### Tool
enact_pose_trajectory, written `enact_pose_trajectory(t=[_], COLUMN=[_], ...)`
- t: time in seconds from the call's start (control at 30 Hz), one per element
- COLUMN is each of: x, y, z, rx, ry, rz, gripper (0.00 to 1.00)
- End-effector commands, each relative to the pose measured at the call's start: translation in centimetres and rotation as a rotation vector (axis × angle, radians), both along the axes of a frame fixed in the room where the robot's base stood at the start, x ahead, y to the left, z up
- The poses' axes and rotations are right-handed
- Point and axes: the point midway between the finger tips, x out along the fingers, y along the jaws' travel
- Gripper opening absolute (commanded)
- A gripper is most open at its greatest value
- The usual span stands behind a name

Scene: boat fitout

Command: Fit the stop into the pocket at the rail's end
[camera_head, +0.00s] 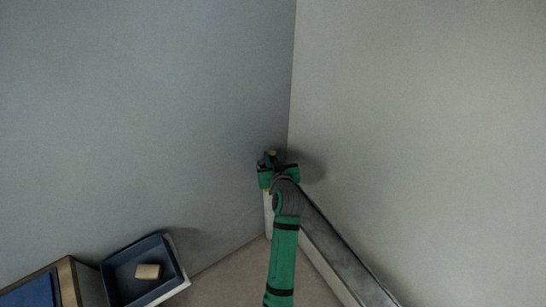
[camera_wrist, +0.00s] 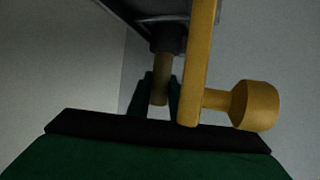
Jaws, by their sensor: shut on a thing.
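My gripper (camera_head: 271,157) is at the far end of the rail, close to the room corner. In the wrist view its two dark fingers (camera_wrist: 159,98) are shut on a tan, rounded piece, which I take to be the stop (camera_wrist: 162,72). The stop's far end meets or lies just in front of a dark block (camera_wrist: 168,38) under the rail's end; I cannot tell whether it is seated. The grey rail (camera_head: 345,249) runs from the corner towards the lower right. The pocket itself is hidden.
A yellow bar (camera_wrist: 198,60) with a round knob (camera_wrist: 257,105) stands close to the right of the fingers. At lower left are a blue tray (camera_head: 120,291) holding a tan block (camera_head: 148,271), and a wooden-edged box (camera_head: 68,283). Walls stand close on both sides.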

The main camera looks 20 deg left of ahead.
Motion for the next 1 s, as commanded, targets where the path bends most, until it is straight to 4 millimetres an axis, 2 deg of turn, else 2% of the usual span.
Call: enact_pose_trajectory(t=[0.13, 0.17, 0.2, 0.23, 0.53, 0.67, 1.0], x=[0.0, 0.0, 0.0, 0.0, 0.0, -0.7, -5.6], y=[0.0, 0.0, 0.0, 0.0, -0.1, -0.7, -3.4], z=[0.1, 0.1, 0.1, 0.1, 0.0, 0.3, 2.7], rx=[0.0, 0.0, 0.0, 0.0, 0.0, 0.0, 0.0], ry=[-0.001, -0.001, -0.001, -0.001, 0.001, 0.001, -0.001], rz=[0.0, 0.0, 0.0, 0.0, -0.001, -0.004, -0.003], gripper=[0.0, 0.26, 0.36, 0.41, 0.41, 0.41, 0.41])
